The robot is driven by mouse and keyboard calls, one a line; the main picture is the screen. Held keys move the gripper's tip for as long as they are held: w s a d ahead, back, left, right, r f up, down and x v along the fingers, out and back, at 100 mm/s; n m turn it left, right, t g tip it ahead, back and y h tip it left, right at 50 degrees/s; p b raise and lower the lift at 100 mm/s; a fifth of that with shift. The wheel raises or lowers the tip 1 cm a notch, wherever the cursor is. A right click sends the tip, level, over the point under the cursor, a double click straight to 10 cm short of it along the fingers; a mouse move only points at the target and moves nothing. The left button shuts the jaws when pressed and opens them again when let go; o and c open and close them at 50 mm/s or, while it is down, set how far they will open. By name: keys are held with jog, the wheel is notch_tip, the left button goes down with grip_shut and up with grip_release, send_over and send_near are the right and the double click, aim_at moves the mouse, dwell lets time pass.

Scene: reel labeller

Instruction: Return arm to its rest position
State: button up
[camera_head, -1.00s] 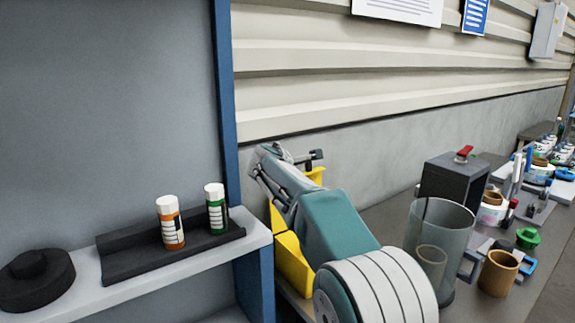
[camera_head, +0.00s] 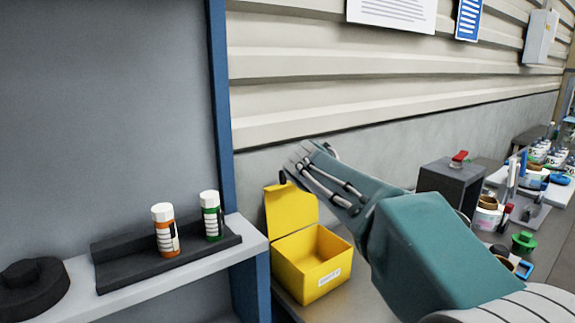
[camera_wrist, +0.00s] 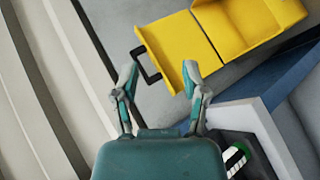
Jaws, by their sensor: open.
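My gripper (camera_wrist: 160,78) is open with its two fingers spread and nothing between them in the wrist view. In the head view my gripper (camera_head: 308,160) is raised above and behind the yellow bin (camera_head: 322,268), near the wall, with my teal arm reaching in from the lower right. The yellow bin stands open, with its lid tipped up at the back. The yellow bin also shows in the wrist view (camera_wrist: 238,25), beyond the fingertips. Part of the bench to the right of the bin is hidden behind my arm.
At left, a grey shelf (camera_head: 190,275) carries a black tray (camera_head: 120,263) with an orange bottle (camera_head: 165,230) and a green bottle (camera_head: 211,216). A dark box with a red knob (camera_head: 450,185) and several small items stand on the bench at right.

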jog(key=s+d+f+m+g+y, duration=0.15)
jog(key=s+d+m, duration=0.25)
jog(key=s, duration=0.6)
jog(key=s+d+f+m+g, duration=0.2)
jog(key=s+d+f+m, duration=0.1)
jog(key=s, duration=0.7)
jog(key=s+f+m+g+y, duration=0.1)
jog(key=s+f+m, duration=0.2)
jog(key=s+f, duration=0.2)
jog(key=s+f+m+y, duration=0.1)
jog(key=s+f+m, duration=0.2)
jog(key=s, duration=0.9)
notch_tip(320, 180, down, 2)
jog(key=shift+f+m+g, duration=0.15)
jog(key=shift+m+g, duration=0.2)
jog(key=shift+m, duration=0.05)
